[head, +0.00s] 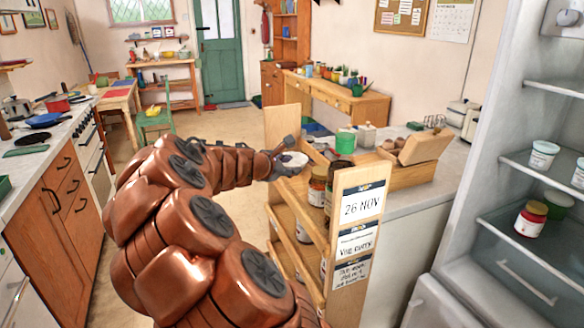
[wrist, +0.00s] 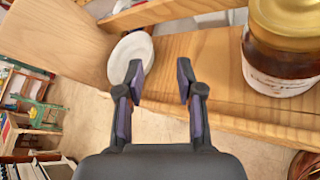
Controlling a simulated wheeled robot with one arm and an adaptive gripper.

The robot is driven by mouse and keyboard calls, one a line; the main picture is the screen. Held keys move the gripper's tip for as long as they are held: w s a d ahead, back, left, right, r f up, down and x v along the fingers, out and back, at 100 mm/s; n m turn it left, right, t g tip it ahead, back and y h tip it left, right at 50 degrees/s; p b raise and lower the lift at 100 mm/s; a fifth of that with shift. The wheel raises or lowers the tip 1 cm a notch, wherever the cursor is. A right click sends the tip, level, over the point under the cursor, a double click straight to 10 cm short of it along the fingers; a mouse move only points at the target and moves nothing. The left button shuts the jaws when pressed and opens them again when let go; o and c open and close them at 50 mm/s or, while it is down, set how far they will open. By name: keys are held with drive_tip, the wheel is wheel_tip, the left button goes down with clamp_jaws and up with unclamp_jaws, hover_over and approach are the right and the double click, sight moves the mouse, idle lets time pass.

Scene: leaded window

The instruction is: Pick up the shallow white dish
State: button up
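The shallow white dish (wrist: 128,54) lies on the wooden top shelf, near its end panel, in the wrist view. In the head view the dish (head: 294,159) shows small beside the end of my arm. My gripper (wrist: 160,84) is open and empty, with a clear gap between its two dark fingers. The dish is up and left of the gap, and the left fingertip overlaps its lower right edge in the picture. I cannot tell whether they touch. In the head view my gripper (head: 279,158) reaches the shelf from the left.
A labelled jar (wrist: 284,48) stands on the same shelf right of my gripper. The narrow wooden shelf unit (head: 346,232) has jars on its tiers and a raised end panel. A counter with an open wooden box (head: 424,146) is behind. An open fridge (head: 520,155) is at right.

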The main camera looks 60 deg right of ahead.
sight(303, 165)
drive_tip(key=d, duration=0.1)
drive_tip(key=w+d+f+n, duration=0.1)
drive_tip(key=n, duration=0.1)
drive_tip(key=shift+w+d+f, duration=0.3)
drive_tip(key=shift+w+d, duration=0.1)
drive_tip(key=shift+p+x, duration=0.45)
drive_tip(key=shift+x, duration=3.35)
drive_tip(key=shift+w, duration=0.1)
clamp_jaws()
